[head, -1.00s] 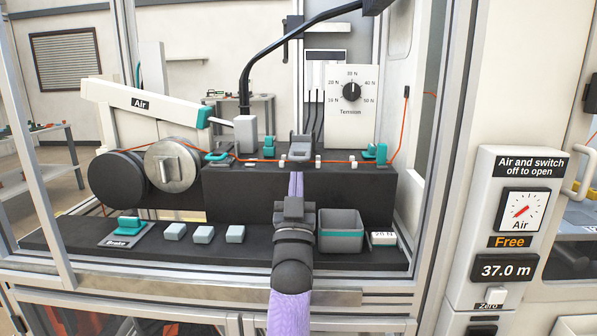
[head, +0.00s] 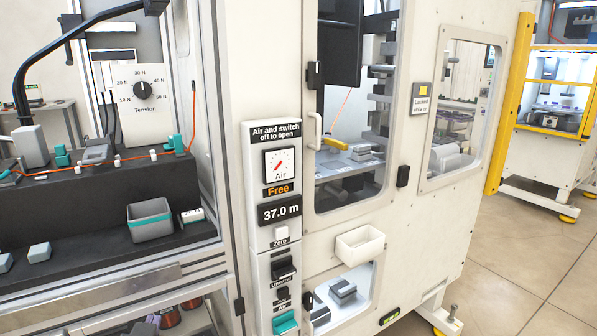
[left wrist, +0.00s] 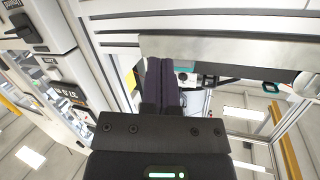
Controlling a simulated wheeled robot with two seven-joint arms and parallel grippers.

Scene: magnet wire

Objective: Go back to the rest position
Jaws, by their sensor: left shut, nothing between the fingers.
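My left gripper shows in the left wrist view (left wrist: 160,65), with its two dark fingers close together, shut and empty. It points toward a pale frame edge (left wrist: 215,48), with machine parts beyond, and I cannot tell how far apart they are. No gripper stands out in the head view, and my right gripper is not in view. In the head view the work ledge is at the left, with an orange wire (head: 100,163) running along its raised black block (head: 100,195).
A grey bin with a teal band (head: 150,222) stands on the ledge. The control panel (head: 276,165) reads "Free" and "37.0 m". A white cabinet (head: 430,220) has a small white tray (head: 360,243) on its front. Open tiled floor (head: 530,260) lies at the right.

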